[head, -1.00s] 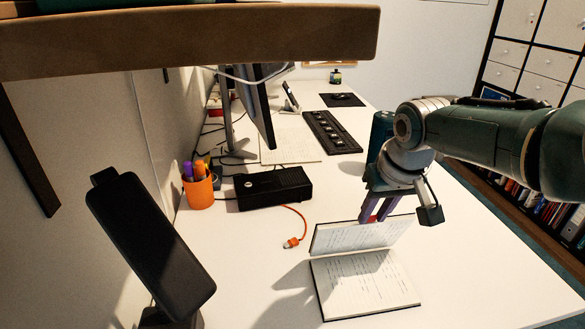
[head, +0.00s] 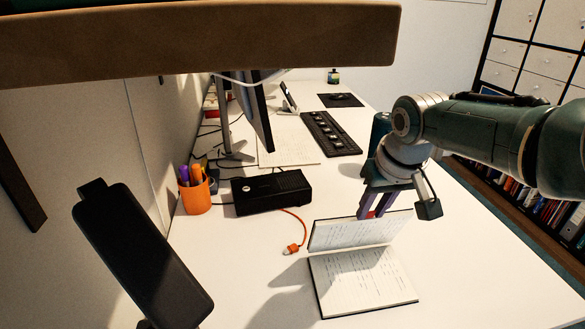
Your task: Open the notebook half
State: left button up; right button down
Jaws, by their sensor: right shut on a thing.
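The notebook (head: 362,283) lies on the white desk with handwritten pages showing. Its near half lies flat, and its far half (head: 345,233) stands tilted up from the fold. My right gripper (head: 368,214) comes in from the right and is shut on the top edge of the raised half. A small red patch shows between its purple fingers. My left gripper is not in view.
A black box (head: 272,190) with an orange cable (head: 293,248) lies left of the notebook, beside an orange pen cup (head: 196,194). A keyboard (head: 330,133) and monitor (head: 256,110) stand behind. A shelf board (head: 200,40) hangs above. The desk's right front is clear.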

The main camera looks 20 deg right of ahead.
dwell(0.4)
jog(key=c, duration=0.6)
grip_release()
jog(key=shift+c, duration=0.2)
jog(key=shift+r, duration=0.1)
jog(key=p+v, duration=0.7)
jog(key=v, duration=0.2)
jog(key=shift+s+r, duration=0.15)
jog(key=shift+r, duration=0.2)
